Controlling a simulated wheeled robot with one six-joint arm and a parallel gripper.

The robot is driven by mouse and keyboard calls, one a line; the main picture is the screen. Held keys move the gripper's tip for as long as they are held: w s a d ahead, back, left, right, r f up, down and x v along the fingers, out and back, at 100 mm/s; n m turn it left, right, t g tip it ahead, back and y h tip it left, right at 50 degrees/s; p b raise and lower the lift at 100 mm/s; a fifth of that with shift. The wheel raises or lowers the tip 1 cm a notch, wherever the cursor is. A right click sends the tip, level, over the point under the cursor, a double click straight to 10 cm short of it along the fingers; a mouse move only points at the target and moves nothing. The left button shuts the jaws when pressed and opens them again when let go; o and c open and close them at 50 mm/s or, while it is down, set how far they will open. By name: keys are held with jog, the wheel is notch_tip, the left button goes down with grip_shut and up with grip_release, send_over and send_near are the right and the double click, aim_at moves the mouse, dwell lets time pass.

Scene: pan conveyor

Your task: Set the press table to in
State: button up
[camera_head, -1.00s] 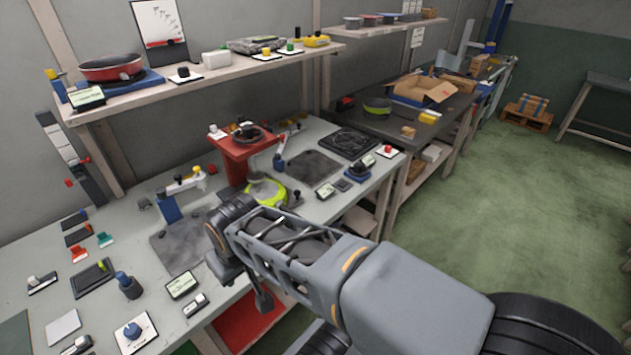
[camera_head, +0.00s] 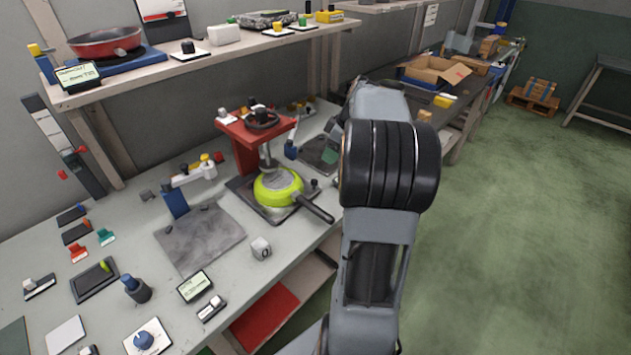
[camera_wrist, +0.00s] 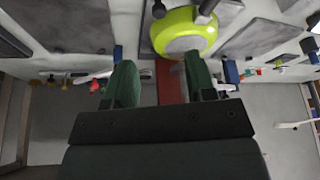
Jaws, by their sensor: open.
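The red press (camera_head: 250,135) with a dark handwheel (camera_head: 261,117) stands at the back of the bench. A lime green pan (camera_head: 278,186) sits below and in front of it on a dark plate (camera_head: 246,190), which looks like the press table. The pan's dark handle points front right. In the wrist view the pan (camera_wrist: 185,34) is at the top centre, with red of the press (camera_wrist: 171,84) below it. My gripper (camera_wrist: 161,80) is open, its two green fingers apart with nothing seen held. In the head view my arm hides the gripper.
A grey mat (camera_head: 200,240) and a small cube marked 0 (camera_head: 261,248) lie left of and before the pan. A shelf (camera_head: 200,60) with a red pan (camera_head: 106,42) runs above the bench. An open cardboard box (camera_head: 440,70) stands behind.

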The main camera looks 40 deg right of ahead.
aim_at(315, 181)
jog(key=x, duration=1.3)
jog(key=shift+w, duration=0.15)
jog(key=shift+d, duration=0.1)
grip_shut()
